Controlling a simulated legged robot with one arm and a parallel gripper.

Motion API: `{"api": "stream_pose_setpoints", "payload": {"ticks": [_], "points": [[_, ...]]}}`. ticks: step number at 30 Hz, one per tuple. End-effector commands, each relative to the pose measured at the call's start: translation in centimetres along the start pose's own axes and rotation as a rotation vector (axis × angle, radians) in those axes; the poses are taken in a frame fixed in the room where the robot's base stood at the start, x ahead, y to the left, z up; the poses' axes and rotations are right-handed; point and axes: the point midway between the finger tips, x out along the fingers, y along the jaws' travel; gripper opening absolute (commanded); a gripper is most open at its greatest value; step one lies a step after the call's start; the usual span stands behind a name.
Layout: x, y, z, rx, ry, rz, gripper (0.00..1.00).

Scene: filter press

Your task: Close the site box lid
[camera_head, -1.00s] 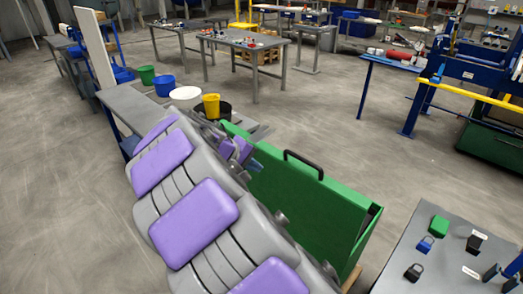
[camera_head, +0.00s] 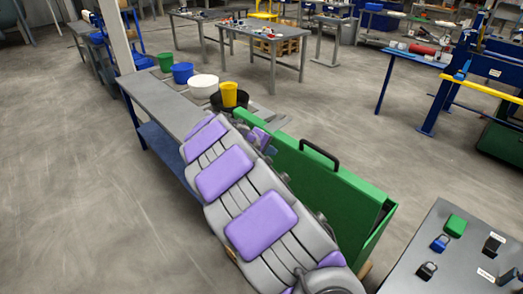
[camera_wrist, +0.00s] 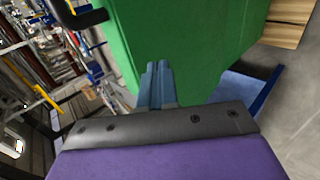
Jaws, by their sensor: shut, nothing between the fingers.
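The green site box (camera_head: 384,228) stands at the right of my arm in the head view. A large green panel with a black handle (camera_head: 319,154) on its top edge stands raised; it looks like the lid (camera_head: 325,196), tilted up with a gap behind it at the right end. The wrist view shows a green face (camera_wrist: 185,40) filling the top middle, with part of a black handle at the upper left. My gripper (camera_wrist: 157,80) has its blue-grey fingers together and empty, pointing at this green face. I cannot tell whether they touch it.
A grey bench with blue legs (camera_head: 165,105) runs behind my arm at the left, with buckets (camera_head: 203,84) beyond. A grey table (camera_head: 440,265) with padlocks is close at the lower right. Wood (camera_wrist: 288,22) shows by the box. Open floor lies at the left.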

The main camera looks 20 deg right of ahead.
Motion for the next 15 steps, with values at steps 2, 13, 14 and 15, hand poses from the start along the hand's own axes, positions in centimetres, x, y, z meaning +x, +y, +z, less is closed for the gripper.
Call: {"api": "stream_pose_setpoints", "payload": {"ticks": [2,13,14,15], "points": [[0.9,0.9,0.0,0.002,0.0,-0.001,0.0],[2.4,3.0,0.0,0.001,0.0,0.0,0.0],[2.4,3.0,0.0,0.0,0.0,0.0,0.0],[2.4,3.1,0.0,0.0,0.0,0.0,0.0]]}}
